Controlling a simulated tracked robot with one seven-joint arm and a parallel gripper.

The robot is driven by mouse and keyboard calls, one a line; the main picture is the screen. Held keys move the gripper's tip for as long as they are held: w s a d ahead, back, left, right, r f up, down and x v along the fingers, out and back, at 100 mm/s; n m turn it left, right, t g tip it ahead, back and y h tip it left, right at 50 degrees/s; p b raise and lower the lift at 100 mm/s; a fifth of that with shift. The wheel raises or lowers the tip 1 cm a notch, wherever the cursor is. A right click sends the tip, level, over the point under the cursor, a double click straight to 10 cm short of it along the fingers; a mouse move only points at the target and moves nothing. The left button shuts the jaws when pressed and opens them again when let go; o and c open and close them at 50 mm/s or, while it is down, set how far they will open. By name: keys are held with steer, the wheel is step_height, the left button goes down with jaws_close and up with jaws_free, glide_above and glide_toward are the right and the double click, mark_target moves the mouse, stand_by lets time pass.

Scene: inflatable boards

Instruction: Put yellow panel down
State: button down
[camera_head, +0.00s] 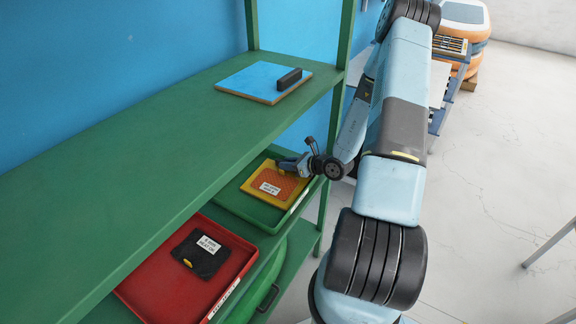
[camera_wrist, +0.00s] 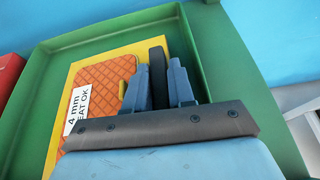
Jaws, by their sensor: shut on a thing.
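The yellow panel (camera_head: 257,183) has an orange textured patch and a white label. It lies in or just above the green tray (camera_head: 233,205) on the lower shelf. In the wrist view the yellow panel (camera_wrist: 107,55) is inside the green tray (camera_wrist: 40,75), close to the tray floor; I cannot tell whether it touches. My gripper (camera_head: 298,163) reaches in from the right, over the panel's far side. In the wrist view my gripper (camera_wrist: 162,82) is shut on the panel's dark upright handle (camera_wrist: 157,75), one blue finger on each side.
A red tray (camera_head: 165,290) with a black labelled panel (camera_head: 200,253) stands left of the green tray. The green upper shelf (camera_head: 150,135) overhangs both and carries a blue panel (camera_head: 255,82) with a dark handle. A shelf post (camera_head: 330,150) stands beside my arm.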

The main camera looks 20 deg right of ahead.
steer(key=shift+f, duration=0.35)
steer(key=c, duration=1)
jaws_free()
steer(key=shift+o, duration=0.2)
steer(key=shift+s+d, duration=0.1)
steer(key=v, duration=1.2)
steer(key=shift+f, duration=0.1)
